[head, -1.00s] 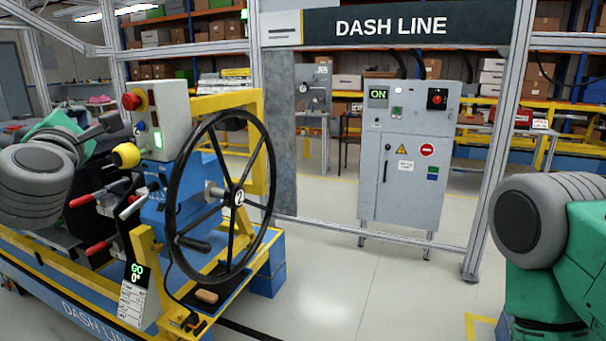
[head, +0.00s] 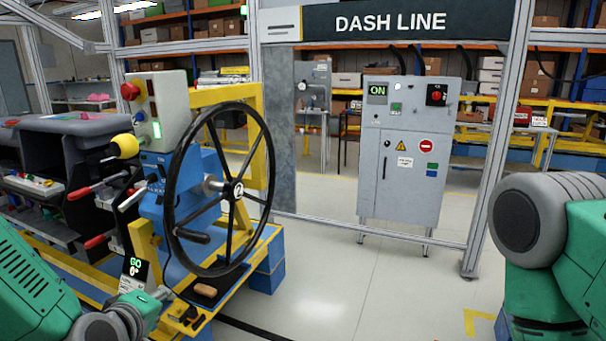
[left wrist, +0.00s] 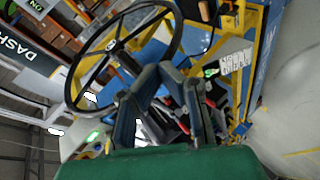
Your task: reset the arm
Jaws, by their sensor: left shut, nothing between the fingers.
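My left gripper (head: 160,293) is low at the left in the head view, in front of the dashboard module's front edge. In the left wrist view its two dark fingers (left wrist: 160,72) come together at the tips with nothing held between them. The black handwheel (head: 238,190), marked 2, stands upright on the blue mount beyond the gripper; it also shows in the left wrist view (left wrist: 92,52). The gripper looks apart from the wheel. My right arm's links fill the right edge of the head view, but the right gripper is out of view.
A control box (head: 158,110) with a red button and a lit green light sits above the wheel's mount. Red-tipped levers (head: 85,191) and a yellow knob (head: 124,146) stick out at left. A grey cabinet (head: 404,150) stands behind. The floor (head: 340,270) in the middle is clear.

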